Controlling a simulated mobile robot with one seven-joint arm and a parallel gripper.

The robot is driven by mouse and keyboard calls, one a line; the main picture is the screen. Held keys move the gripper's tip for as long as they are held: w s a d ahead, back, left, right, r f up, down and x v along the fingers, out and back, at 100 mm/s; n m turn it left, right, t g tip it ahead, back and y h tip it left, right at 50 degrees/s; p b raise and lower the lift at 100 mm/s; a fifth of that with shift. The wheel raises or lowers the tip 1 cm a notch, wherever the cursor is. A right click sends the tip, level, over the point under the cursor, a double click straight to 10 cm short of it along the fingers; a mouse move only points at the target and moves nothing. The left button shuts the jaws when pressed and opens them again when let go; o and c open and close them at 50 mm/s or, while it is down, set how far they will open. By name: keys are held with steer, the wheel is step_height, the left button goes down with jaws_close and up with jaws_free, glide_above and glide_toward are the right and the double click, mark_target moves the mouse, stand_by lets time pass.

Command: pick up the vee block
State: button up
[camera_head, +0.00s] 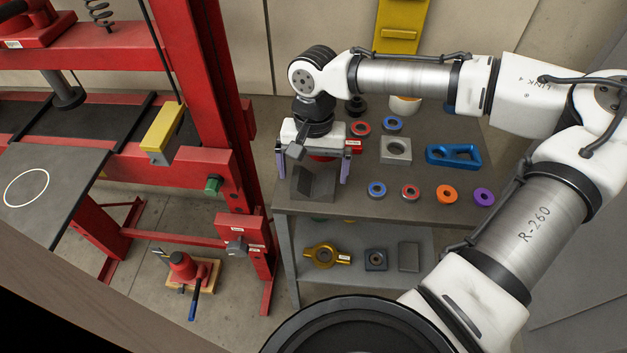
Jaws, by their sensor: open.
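A grey block with a dark slanted face, which looks like the vee block (311,186), sits at the left front edge of the grey table top. My gripper (313,175) points down over it. Its two purple-grey fingers are open, one to the left and one to the right of the block. The palm hides the block's upper back part. I cannot tell whether the fingers touch it.
Right of the block on the table (420,210) are several coloured rings, a grey square block with a hole (396,150) and a blue link (453,155). A lower shelf (340,276) holds parts. A red press frame (205,90) stands to the left.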

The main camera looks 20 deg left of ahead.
mark_target(313, 184)
steer(key=shift+s+d+f, duration=0.1)
steer(key=shift+s+f, duration=0.05)
steer(key=shift+f, duration=1.3)
steer(key=shift+c, duration=0.3)
steer(key=shift+r, duration=0.1)
steer(key=c, duration=1.7)
